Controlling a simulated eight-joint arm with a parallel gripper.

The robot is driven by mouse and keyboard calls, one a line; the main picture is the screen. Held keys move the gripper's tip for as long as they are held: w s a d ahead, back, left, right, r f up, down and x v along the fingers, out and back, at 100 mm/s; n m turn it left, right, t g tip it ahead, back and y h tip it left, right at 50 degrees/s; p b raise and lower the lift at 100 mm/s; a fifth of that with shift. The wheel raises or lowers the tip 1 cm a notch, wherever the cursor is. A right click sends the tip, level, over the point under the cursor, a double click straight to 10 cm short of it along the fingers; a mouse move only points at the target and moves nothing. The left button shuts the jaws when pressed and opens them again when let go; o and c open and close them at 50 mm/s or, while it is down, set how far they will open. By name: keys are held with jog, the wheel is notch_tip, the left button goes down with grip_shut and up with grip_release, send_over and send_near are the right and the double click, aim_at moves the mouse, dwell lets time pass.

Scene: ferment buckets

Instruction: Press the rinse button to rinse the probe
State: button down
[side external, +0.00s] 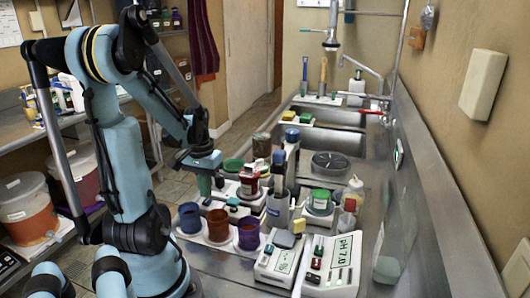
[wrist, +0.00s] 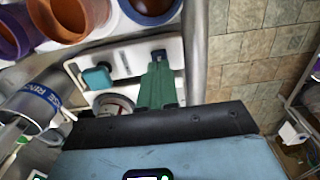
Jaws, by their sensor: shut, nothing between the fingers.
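My gripper (side external: 205,192) points down with its green fingers shut and empty, just left of a white base. In the wrist view the fingers (wrist: 158,65) lie over the right part of the white base (wrist: 130,50). A teal button (wrist: 97,77) on the base is left of the fingers and apart from them; it also shows in the side view (side external: 233,202). A grey cylinder with a blue label (wrist: 35,105), partly readable as "RINSE", is beside the base. It also shows in the side view (side external: 277,208). I cannot pick out the probe for certain.
Blue, rust and purple cups (side external: 218,226) stand in front of the base. A red-and-white jar (side external: 249,180) stands behind it. Sinks (side external: 330,140) lie behind; floor (wrist: 250,50) shows beyond the counter edge.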

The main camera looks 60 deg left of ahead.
aim_at(207, 201)
jog(key=shift+f, duration=1)
jog(key=shift+r, duration=3)
